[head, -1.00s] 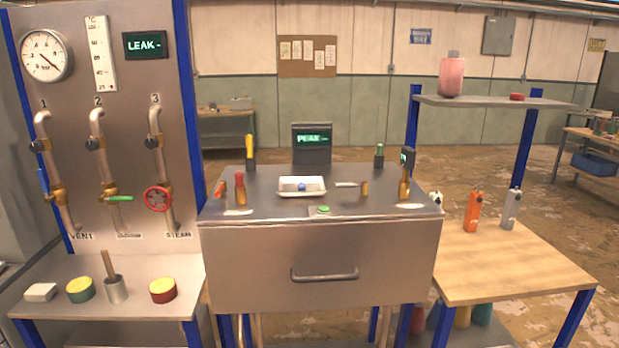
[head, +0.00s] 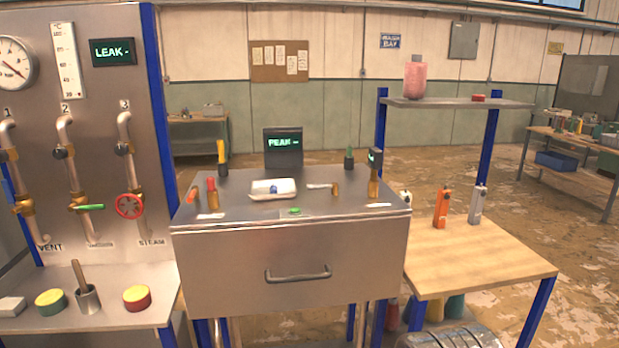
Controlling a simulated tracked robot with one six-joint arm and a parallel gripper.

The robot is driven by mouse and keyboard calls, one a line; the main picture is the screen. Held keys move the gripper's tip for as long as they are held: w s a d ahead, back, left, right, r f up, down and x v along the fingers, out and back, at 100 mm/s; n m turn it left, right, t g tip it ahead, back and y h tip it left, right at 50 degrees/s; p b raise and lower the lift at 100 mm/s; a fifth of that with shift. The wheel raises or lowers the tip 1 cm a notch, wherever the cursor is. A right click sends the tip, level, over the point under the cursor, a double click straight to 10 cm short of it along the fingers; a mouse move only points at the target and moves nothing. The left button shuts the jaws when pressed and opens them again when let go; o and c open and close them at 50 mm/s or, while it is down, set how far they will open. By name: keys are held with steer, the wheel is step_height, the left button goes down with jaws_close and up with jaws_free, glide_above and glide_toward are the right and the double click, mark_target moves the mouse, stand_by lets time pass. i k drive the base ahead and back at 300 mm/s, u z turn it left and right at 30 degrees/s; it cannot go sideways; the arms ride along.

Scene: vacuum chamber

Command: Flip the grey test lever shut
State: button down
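A metal chamber (head: 290,262) with a drawer-like front stands in the middle of the head view. On its top, a grey lever handle (head: 320,186) lies sideways, pointing left from a short brass fitting (head: 336,189). It looks like the test lever, but I cannot read a label on it. Other handles stand around it: a yellow one (head: 221,152) upright at the back left, an orange one (head: 194,194) tilted at the left, and a green one (head: 349,155) upright at the back right. My gripper is not in view.
A red-capped brass fitting (head: 212,195) and a tall brass fitting (head: 374,186) flank the top. The valve panel (head: 92,140) stands left; a wooden table (head: 480,262) stands right.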

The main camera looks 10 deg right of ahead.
mark_target(316, 187)
steer(key=z, duration=0.05)
steer(key=i, duration=1)
steer(key=u, duration=0.05)
